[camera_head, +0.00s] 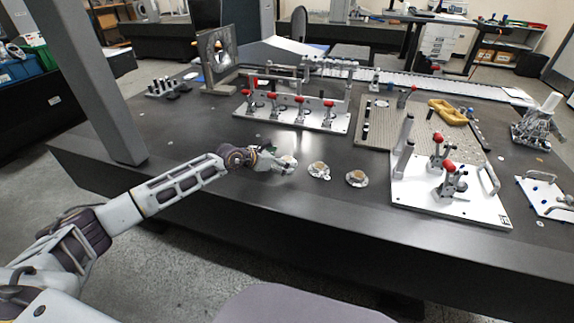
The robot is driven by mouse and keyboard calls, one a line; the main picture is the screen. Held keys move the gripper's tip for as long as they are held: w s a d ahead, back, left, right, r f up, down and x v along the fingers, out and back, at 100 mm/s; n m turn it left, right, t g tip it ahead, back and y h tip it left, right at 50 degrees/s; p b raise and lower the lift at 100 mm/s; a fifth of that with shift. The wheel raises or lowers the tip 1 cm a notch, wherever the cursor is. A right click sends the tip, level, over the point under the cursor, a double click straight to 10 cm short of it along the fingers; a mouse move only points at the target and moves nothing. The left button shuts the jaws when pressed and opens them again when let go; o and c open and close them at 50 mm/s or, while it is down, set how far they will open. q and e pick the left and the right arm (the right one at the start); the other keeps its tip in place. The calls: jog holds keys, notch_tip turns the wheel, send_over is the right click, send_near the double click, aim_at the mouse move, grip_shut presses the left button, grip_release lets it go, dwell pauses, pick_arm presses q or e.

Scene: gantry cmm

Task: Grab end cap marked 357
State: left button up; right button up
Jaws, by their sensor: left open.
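Two small round metal caps with tan centres sit on the dark table, a middle one (319,170) and a right one (357,178). A third pale, similar piece (288,161) shows at my left gripper's fingers, partly hidden by them. My left gripper (283,164) is open and low over the table at this piece. I cannot tell whether the fingers touch it. Any number marked on the caps is too small to read. My right gripper is not in view.
A white fixture plate with red-tipped clamps (292,113) stands behind the caps. Another clamp plate (450,200) is at right, beside a perforated plate (380,133). A slanted grey column (97,80) rises at left. The table front between is clear.

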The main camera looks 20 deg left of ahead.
pick_arm(q)
jog(key=shift+x, duration=0.75)
jog(key=shift+c, duration=0.5)
jog(key=c, duration=1.2)
